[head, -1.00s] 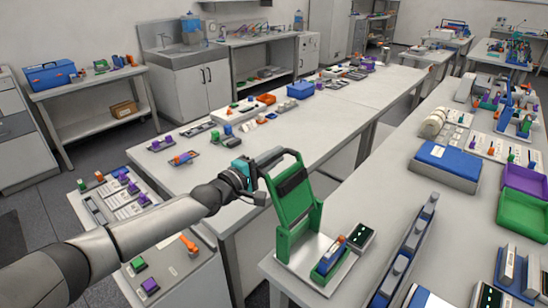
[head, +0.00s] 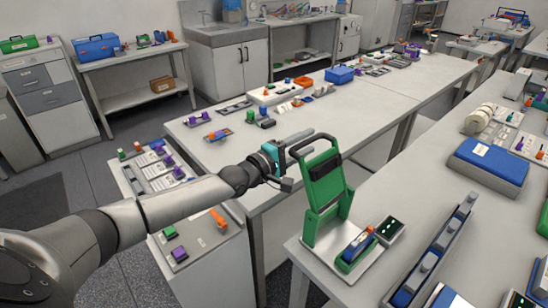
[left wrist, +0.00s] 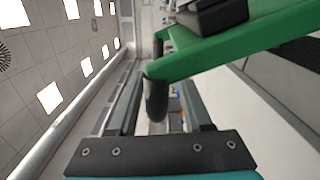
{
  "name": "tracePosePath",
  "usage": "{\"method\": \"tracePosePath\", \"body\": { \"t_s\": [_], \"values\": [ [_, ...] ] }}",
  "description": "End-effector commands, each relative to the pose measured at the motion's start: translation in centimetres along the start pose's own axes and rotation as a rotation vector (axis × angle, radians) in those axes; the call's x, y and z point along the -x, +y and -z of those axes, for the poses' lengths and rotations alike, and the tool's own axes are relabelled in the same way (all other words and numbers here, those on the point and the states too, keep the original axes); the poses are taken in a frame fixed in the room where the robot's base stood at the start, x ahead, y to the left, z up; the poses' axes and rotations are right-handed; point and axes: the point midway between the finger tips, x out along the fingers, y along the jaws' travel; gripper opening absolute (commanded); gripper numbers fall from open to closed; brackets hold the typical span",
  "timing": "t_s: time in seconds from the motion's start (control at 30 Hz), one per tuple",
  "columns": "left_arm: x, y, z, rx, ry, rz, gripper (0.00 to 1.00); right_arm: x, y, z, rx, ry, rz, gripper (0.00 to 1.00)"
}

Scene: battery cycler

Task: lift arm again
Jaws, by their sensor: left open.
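The battery cycler's green arm (head: 323,183) stands raised, nearly upright, above its pale base plate (head: 367,272) on the right-hand bench. My left gripper (head: 301,143) is at the top of the raised arm, on its left side. In the left wrist view, the open fingers (left wrist: 158,95) lie on either side of a dark, rounded end at the green arm's edge (left wrist: 215,45). I cannot tell whether they touch it. A green holder with a blue cell (head: 357,247) sits on the base plate. My right gripper is out of view.
A small black panel (head: 390,229) stands right of the base plate. A long grey rack (head: 432,250) and a blue case (head: 488,165) are farther right. A low cabinet top (head: 190,235) with small parts lies below my left arm.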

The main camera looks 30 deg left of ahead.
Motion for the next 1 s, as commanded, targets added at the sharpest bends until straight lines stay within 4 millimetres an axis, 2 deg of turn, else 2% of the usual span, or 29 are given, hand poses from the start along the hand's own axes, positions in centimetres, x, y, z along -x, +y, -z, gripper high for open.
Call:
{"method": "tracePosePath", "body": {
  "t_s": [0.7,1.0],
  "values": [
    [9.8,-0.1,0.1,-0.003,0.001,0.005,0.49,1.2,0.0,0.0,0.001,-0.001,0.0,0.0],
    [12.7,0.0,0.0,-0.003,0.001,0.003,0.49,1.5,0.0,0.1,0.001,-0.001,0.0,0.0]
  ]
}}
